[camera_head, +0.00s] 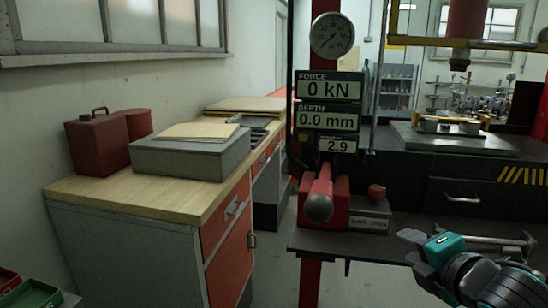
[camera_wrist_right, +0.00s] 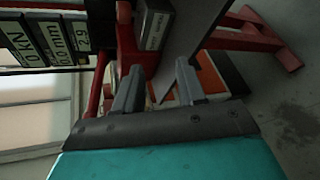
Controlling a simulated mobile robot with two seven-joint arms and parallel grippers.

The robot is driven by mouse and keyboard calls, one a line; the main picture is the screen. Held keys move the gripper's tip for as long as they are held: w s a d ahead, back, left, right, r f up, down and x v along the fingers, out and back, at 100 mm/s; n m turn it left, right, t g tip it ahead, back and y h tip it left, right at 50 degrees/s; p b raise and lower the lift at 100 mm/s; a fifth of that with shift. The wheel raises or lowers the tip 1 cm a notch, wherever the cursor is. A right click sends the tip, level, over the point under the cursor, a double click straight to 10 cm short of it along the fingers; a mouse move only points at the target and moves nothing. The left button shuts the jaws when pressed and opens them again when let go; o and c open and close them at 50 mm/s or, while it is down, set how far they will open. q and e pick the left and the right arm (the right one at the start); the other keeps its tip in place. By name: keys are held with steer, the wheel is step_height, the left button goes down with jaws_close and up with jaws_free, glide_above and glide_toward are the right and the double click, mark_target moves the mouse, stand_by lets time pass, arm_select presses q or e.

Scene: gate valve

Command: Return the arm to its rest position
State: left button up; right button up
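My right gripper (camera_head: 414,248) comes in from the lower right of the head view, in front of the press's dark lower shelf. In the right wrist view my right gripper (camera_wrist_right: 158,86) shows two grey fingers apart, with nothing between them. Beyond them are the shelf edge, the red frame and the floor. My left gripper is in neither view.
The press carries a dial gauge (camera_head: 332,36) and a force display (camera_head: 330,86) reading 0 kN. A grey T-shaped tool (camera_head: 485,241) lies behind my right wrist. A wooden-topped bench (camera_head: 95,191) with a red can (camera_head: 97,143) and grey box (camera_head: 190,155) stands left.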

steer(key=s+a+f+m+g+y, duration=0.1)
steer(key=s+a+f+m, duration=0.15)
steer(key=f+m, duration=0.4)
steer(key=s+a+f+m+g, duration=0.1)
steer(key=s+f+m, duration=0.2)
steer(key=f, duration=0.7)
steer(key=s+a+f+m+g, duration=0.1)
steer(key=s+a+f+m, duration=0.2)
steer(key=s+f+m, duration=0.8)
step_height(320, 180, down, 3)
steer(key=shift+s+a+r, duration=0.2)
steer(key=shift+s+a, duration=0.15)
steer(key=shift+s, duration=0.35)
